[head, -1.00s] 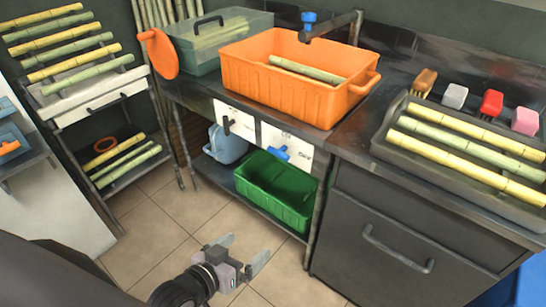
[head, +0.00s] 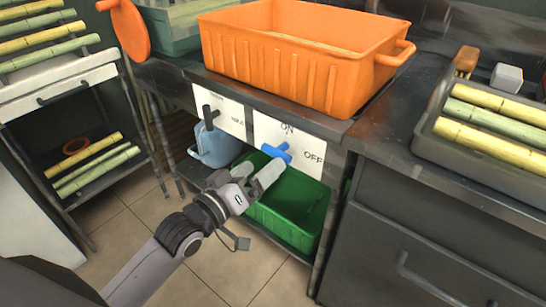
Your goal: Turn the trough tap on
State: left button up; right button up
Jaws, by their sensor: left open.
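A blue tap handle (head: 276,153) sits on a white panel (head: 303,136) under the counter front. The panel reads ON above the handle and OFF to its right. The handle's bar lies nearly level, sloping slightly down to the right. My left gripper (head: 256,173) is open and empty, its fingers pointing up toward the blue handle. The fingertips are just below and left of the handle; I cannot tell whether they touch it. A black handle (head: 209,117) is on another white panel to the left, its label partly hidden. My right gripper is not in view.
An orange basin (head: 300,70) stands on the counter above the panels. A green crate (head: 290,205) and a blue-grey jug (head: 214,147) are on the shelf below. A dark cabinet (head: 420,240) stands to the right. Tiled floor is clear at lower left.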

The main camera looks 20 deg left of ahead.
aim_at(274, 156)
pick_arm(q)
jog(key=shift+b+x, duration=0.6)
jog(key=shift+x, duration=2.15)
jog(key=shift+c, duration=0.3)
